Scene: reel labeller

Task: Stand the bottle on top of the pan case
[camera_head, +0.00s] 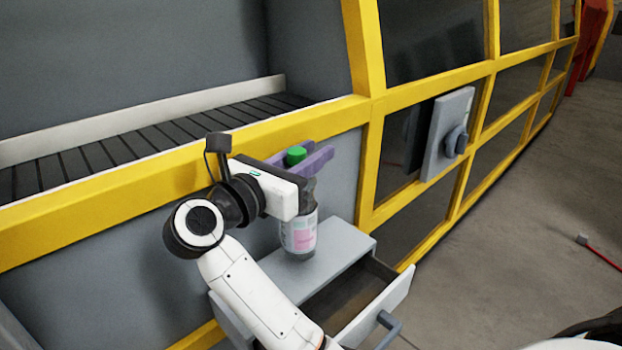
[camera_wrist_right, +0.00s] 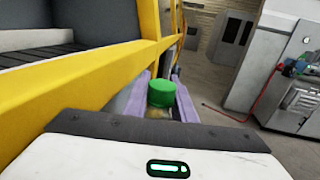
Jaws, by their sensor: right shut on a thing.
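The wrist view shows the green cap (camera_wrist_right: 161,93) between the fingers. My left gripper is not in view. My right arm hides part of the case.
The case's drawer is pulled open, with a dark handle (camera_head: 388,325) jutting out front. A yellow-framed machine (camera_head: 190,165) with a slatted conveyor stands close behind. A grey switch box (camera_head: 447,132) is on its frame. Open floor (camera_head: 510,250) lies to the right.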

